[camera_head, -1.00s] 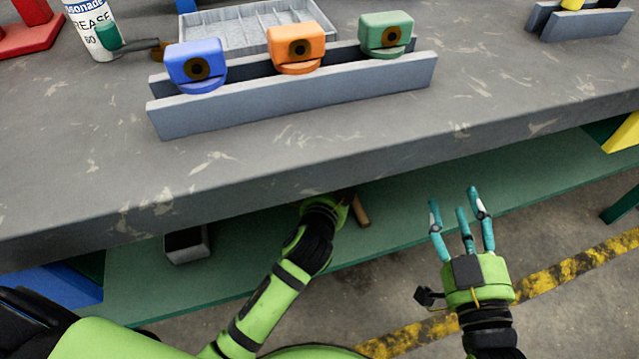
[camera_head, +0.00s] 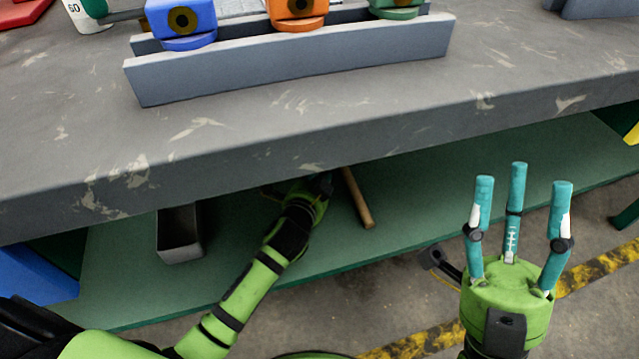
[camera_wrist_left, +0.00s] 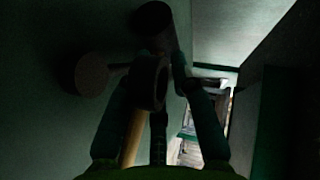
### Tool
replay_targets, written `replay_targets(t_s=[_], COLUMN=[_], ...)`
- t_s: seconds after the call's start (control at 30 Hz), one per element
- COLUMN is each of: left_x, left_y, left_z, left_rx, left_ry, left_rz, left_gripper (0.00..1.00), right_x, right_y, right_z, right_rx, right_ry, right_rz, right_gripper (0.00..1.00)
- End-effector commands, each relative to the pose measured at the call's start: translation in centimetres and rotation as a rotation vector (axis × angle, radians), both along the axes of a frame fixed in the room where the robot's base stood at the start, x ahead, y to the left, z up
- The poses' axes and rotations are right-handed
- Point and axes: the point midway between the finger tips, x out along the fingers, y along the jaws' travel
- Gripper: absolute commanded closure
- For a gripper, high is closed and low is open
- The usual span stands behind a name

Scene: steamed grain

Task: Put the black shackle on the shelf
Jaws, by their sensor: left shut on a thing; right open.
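My left gripper (camera_head: 318,186) reaches in under the workbench, and its fingers are mostly hidden by the bench edge in the head view. My right gripper (camera_head: 516,205) is open and empty, fingers up, in front of the shelf at the right.
A wooden-handled tool (camera_head: 357,197) lies on the shelf beside the left gripper; its handle also shows in the wrist view (camera_wrist_left: 131,137). A grey open box (camera_head: 179,240) stands left on the shelf. The bench top (camera_head: 280,120) overhangs and carries a grey rack (camera_head: 300,62) with coloured blocks.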

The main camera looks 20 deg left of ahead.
Motion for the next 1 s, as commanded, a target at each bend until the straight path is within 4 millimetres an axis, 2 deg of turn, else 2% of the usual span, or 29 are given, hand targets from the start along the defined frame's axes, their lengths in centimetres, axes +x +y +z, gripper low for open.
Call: replay_targets(t_s=[0.43, 0.47, 0.5, 0.9, 1.0], left_x=[0.1, 0.0, 0.0, 0.0, -1.1], left_y=[0.0, 0.0, 0.0, 0.0, 0.0], left_z=[-0.7, -0.8, -0.8, -0.4, -0.1], left_rx=[0.001, 0.001, 0.001, 0.001, 0.001], left_ry=[-0.007, -0.002, -0.002, -0.003, 0.001], left_rz=[-0.001, 0.0, 0.0, 0.0, -0.001], left_gripper=[1.0, 0.69, 0.53, 0.52, 0.52], right_x=[-0.3, -0.3, -0.3, -0.2, 0.1], right_y=[-0.4, -0.4, -0.4, -0.4, -0.2], right_z=[-0.1, 0.0, 0.0, 0.2, 0.4], right_rx=[0.019, 0.02, 0.019, 0.018, 0.005], right_ry=[-0.034, -0.036, -0.035, -0.032, -0.01], right_rz=[-0.002, -0.002, -0.002, -0.003, -0.006], right_gripper=[0.49, 0.49, 0.49, 0.49, 0.49])
